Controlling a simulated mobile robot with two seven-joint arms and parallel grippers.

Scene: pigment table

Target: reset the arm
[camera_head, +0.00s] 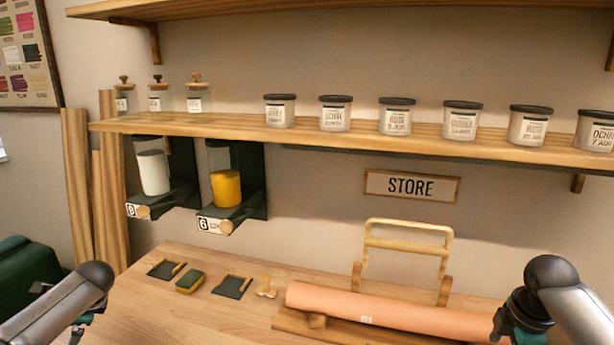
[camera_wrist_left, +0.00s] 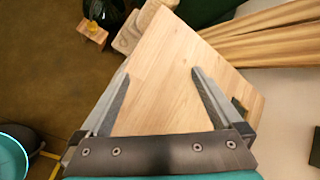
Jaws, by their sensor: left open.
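My left arm (camera_head: 60,308) comes in at the lower left of the head view, by the table's left end. In the left wrist view my left gripper (camera_wrist_left: 160,88) is open, its two fingers wide apart with nothing between them. The bare wooden tabletop (camera_wrist_left: 165,65) lies beyond the fingers. My right arm (camera_head: 570,300) shows at the lower right of the head view, in front of the right end of a rolled peach sheet (camera_head: 375,307). The fingers of my right gripper are out of the picture.
Above, a shelf (camera_head: 240,127) carries several jars (camera_head: 396,116). Two dispensers, one white (camera_head: 153,172) and one yellow (camera_head: 226,188), hang below it. The table's front left is clear.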

